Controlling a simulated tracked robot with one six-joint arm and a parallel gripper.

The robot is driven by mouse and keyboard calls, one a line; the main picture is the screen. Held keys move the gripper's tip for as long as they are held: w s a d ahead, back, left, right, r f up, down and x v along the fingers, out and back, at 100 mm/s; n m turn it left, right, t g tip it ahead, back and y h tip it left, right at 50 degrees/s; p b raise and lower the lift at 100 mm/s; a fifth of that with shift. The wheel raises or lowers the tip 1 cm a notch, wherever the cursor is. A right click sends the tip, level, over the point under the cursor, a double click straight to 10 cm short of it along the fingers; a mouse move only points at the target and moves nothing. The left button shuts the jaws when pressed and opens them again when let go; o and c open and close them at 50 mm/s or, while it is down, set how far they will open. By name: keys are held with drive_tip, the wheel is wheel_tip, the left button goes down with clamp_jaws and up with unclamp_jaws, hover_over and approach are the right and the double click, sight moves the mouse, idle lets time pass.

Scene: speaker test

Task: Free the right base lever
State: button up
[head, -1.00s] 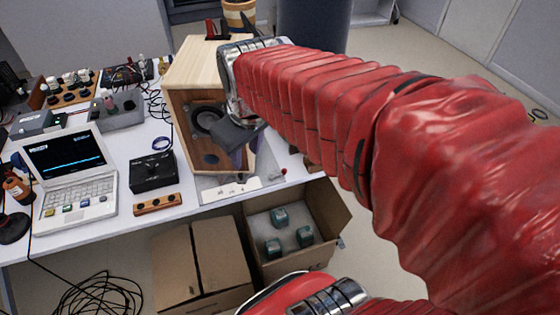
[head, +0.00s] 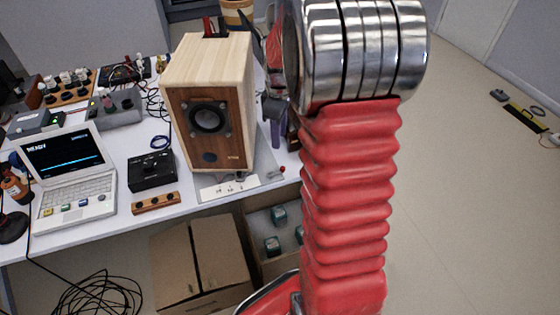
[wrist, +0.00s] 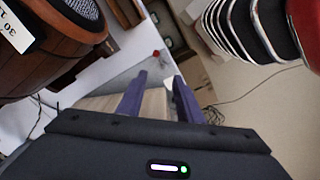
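The wooden speaker (head: 208,90) stands upright on a grey base plate (head: 266,166) near the table's front edge. A small lever with a red knob (head: 282,169) is at the plate's front right corner. A red knob also shows in the wrist view (wrist: 156,53), beyond my fingertips. My gripper (wrist: 160,76) has two purple fingers, apart, with nothing held between them. Pale wood shows behind and between them. In the head view the gripper is at the speaker's right side, partly hidden by my arm, and apart from the red knob.
A white label strip (head: 228,190) lies in front of the speaker. A black box (head: 152,171) and a laptop (head: 70,170) are to the left. Cardboard boxes (head: 222,250) stand below the table edge. A round brown wooden object (wrist: 60,50) is close in the wrist view.

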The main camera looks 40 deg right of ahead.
sight(283, 167)
drive_tip(key=shift+w+d+f, duration=0.2)
drive_tip(key=shift+d+f, duration=0.7)
drive_tip(key=shift+f, duration=0.05)
drive_tip(key=shift+f, duration=0.1)
wheel_tip(283, 167, down, 14)
drive_tip(key=shift+r, duration=0.15)
drive_tip(key=shift+c, duration=0.5)
clamp_jaws()
drive_tip(key=shift+d, duration=0.1)
